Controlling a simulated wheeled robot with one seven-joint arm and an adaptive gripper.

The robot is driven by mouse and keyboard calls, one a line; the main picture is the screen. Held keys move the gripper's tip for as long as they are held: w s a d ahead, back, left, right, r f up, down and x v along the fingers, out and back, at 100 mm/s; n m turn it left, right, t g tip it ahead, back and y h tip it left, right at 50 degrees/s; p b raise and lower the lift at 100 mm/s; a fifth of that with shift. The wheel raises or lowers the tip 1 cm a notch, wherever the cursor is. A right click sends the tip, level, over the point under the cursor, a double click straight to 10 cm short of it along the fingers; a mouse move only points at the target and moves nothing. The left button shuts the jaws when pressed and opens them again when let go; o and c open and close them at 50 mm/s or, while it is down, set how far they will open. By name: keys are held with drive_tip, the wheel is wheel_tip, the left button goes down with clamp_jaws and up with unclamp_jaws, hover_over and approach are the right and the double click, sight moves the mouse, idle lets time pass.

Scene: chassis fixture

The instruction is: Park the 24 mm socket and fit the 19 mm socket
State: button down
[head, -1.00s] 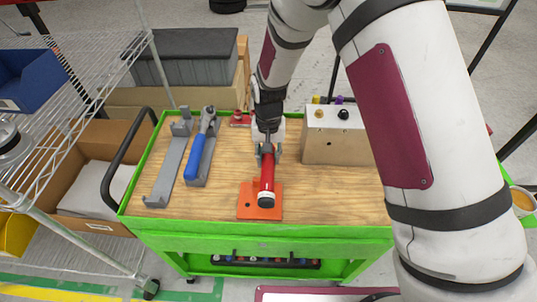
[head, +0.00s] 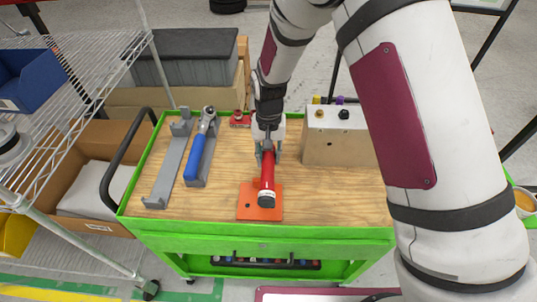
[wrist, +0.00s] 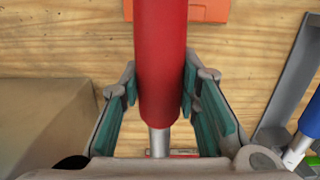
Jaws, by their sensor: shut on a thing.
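A red-handled tool (head: 267,172) with a black end lies above or on an orange plate (head: 246,212) at the front middle of the bench. My gripper (head: 267,155) is shut on this tool. The wrist view shows the red handle (wrist: 160,60) between the teal-padded jaws (wrist: 160,105), with a steel shaft below. A ratchet with a blue handle (head: 195,160) lies in a grey holder at left. I cannot make out the 24 mm or 19 mm socket by size; the tool's far end is hidden by my gripper.
An empty grey cradle (head: 168,172) lies at the left edge. A tan box (head: 334,148) with a brass and a black fitting on top stands to the right. A small red fixture (head: 240,120) stands at the back. Several coloured pieces sit on a lower tray (head: 235,264). The bench's front right is clear.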

drive_tip(key=shift+f+b, duration=0.35)
drive_tip(key=shift+f, duration=0.5)
drive_tip(key=shift+r, duration=0.15)
drive_tip(key=shift+r+p, duration=1.05)
drive_tip(key=shift+r, duration=1.6)
drive_tip(key=shift+w+a, duration=0.1)
